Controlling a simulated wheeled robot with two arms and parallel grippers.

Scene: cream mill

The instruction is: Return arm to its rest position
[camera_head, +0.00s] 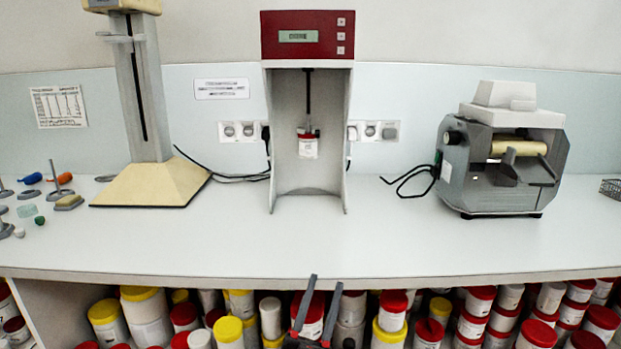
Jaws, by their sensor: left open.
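My left gripper (326,280) is at the bottom centre, low in front of the bench's front edge. Its two dark fingers with red parts point up and stand apart, with no object clearly held between them. Jars on the shelf show behind and between the fingers. My right gripper is not in view. Above and beyond my left gripper, the red-topped mixing machine (275,100) stands on the bench, with a small white jar (308,147) in its holder.
The white bench (400,240) is clear in front of the machines. A cream-based stand (155,185) is at left, a grey roller mill (455,165) at right. Small tools lie at far left. Several red- and yellow-lidded jars (143,308) fill the shelf below.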

